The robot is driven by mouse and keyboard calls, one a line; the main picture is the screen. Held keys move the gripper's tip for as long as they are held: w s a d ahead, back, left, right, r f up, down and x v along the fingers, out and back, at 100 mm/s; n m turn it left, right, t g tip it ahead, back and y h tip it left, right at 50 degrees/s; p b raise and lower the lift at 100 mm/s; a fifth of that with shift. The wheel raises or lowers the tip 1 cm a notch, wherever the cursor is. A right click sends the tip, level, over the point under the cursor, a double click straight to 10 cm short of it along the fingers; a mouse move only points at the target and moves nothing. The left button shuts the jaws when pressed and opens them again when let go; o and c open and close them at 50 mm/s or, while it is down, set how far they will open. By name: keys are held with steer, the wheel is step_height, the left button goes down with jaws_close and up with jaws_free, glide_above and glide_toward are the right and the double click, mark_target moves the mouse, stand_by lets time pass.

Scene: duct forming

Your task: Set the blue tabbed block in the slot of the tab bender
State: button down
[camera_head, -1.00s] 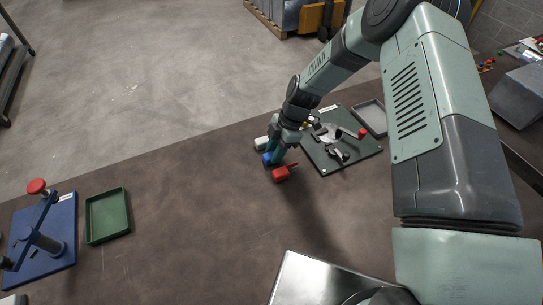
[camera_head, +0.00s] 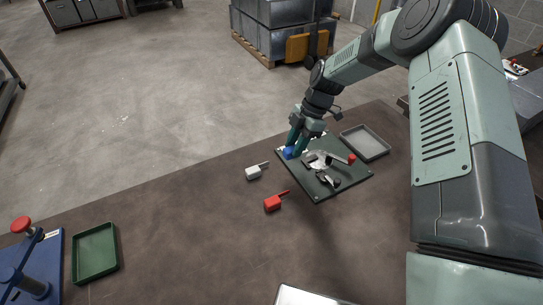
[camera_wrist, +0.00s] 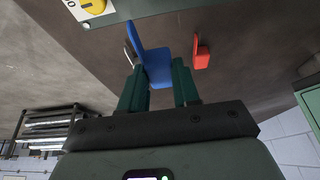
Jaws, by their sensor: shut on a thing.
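My gripper (camera_head: 295,145) is shut on the blue tabbed block (camera_head: 289,153), at the upper left edge of the tab bender's dark green plate (camera_head: 318,194). In the wrist view the block (camera_wrist: 156,65) sits between the two fingertips (camera_wrist: 160,82), its tab pointing away from the gripper. The tab bender carries metal clamp parts and a lever with a red knob (camera_head: 351,158). I cannot tell whether the block touches the plate. The slot is not clear to see. In the wrist view a plate edge with a yellow dial (camera_wrist: 95,6) shows at the top.
A white tabbed block (camera_head: 254,173) and a red tabbed block (camera_head: 272,204) lie on the table left of the plate. A grey tray (camera_head: 387,150) stands right of it. A green tray (camera_head: 76,262) and a blue-based tool (camera_head: 50,245) stand at the far left. The middle table is clear.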

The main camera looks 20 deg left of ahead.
steer(key=w+d+f, duration=0.1)
steer(key=w+d, duration=0.5)
steer(key=d, duration=0.2)
steer(key=shift+s+a+f, duration=0.1)
steer(key=shift+s+f, duration=0.05)
steer(key=shift+f, duration=3.15)
steer(key=c, duration=0.7)
jaws_free()
steer(key=shift+c, duration=0.2)
steer(key=shift+r, duration=0.1)
